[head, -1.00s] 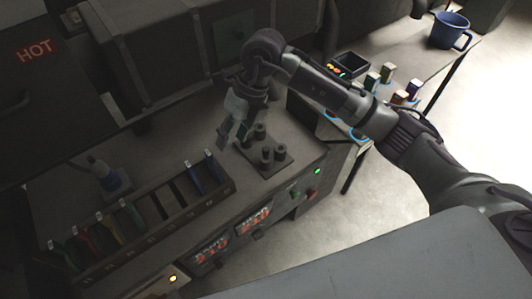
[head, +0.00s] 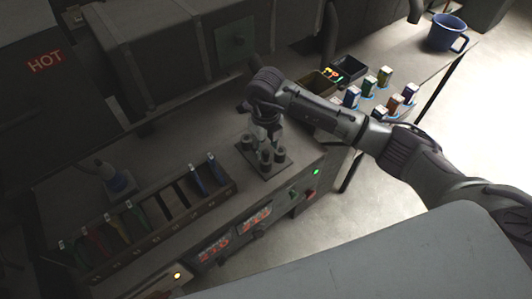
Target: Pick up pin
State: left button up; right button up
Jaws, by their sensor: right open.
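Several short dark cylindrical posts (head: 279,155) stand on a small square dark plate (head: 287,166) on the bench top. I cannot tell for certain which of them, if any, is the pin. My right gripper (head: 265,143) points down over this plate, close among the posts. It is open, and its fingertips are partly lost against the dark posts, so I cannot tell whether they touch one. My left gripper is not in view.
A slotted rack (head: 165,215) with coloured strips lies left on the bench. A bottle (head: 118,180) stands behind it. At right are a dark tray (head: 349,69) with small coloured pieces, several upright coloured blocks (head: 384,76) and a blue mug (head: 447,33).

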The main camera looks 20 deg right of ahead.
aim_at(266, 151)
jog(key=shift+f+p, duration=0.35)
jog(key=shift+f, duration=1.3)
jog(key=shift+c, duration=0.2)
grip_shut()
jog(key=shift+r, duration=0.15)
